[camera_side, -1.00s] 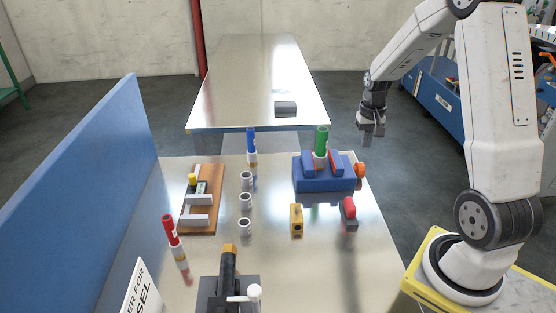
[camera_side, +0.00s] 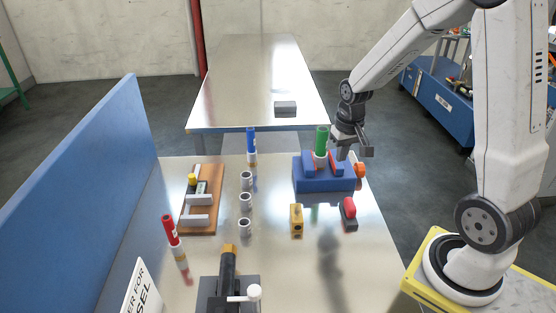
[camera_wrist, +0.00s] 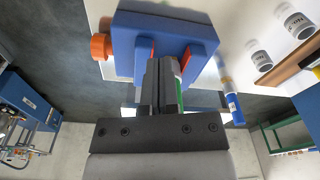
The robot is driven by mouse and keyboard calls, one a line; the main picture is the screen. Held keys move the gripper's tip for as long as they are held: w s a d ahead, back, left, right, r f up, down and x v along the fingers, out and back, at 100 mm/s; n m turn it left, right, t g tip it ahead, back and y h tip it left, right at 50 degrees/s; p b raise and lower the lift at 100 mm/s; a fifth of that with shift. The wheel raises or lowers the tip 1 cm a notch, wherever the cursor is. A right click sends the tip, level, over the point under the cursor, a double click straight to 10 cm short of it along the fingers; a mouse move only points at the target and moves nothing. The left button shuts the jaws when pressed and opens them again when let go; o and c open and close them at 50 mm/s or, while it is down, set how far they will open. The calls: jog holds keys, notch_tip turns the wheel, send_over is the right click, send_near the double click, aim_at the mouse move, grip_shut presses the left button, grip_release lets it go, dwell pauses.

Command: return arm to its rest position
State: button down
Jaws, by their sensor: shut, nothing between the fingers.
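My gripper (camera_side: 343,154) is above the right rear part of the blue vise (camera_side: 325,181) and appears apart from it. Its fingers point down and are shut with nothing between them. In the wrist view the closed fingers (camera_wrist: 165,75) overlap the picture of the blue vise (camera_wrist: 165,38). The green marker (camera_side: 321,140) stands upright in the vise, just left of my gripper. In the wrist view the fingers hide most of it.
A blue marker (camera_side: 251,142) stands behind several grey cups (camera_side: 245,201). A wooden rack (camera_side: 210,222), a red marker (camera_side: 170,230), a yellow block (camera_side: 296,219) and a red-topped block (camera_side: 349,212) are on the table. A blue panel (camera_side: 90,190) walls the left side.

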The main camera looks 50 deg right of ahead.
jog(key=s+a+n, duration=0.2)
jog(key=s+a, duration=0.1)
jog(key=a, duration=0.4)
jog(key=s+a+n+t, duration=0.1)
jog(key=s+a+n, duration=0.1)
jog(key=a, duration=0.5)
jog(key=shift+s+a+n+t, duration=0.2)
jog(key=shift+s+n+t, duration=0.15)
jog(key=shift+n, duration=0.35)
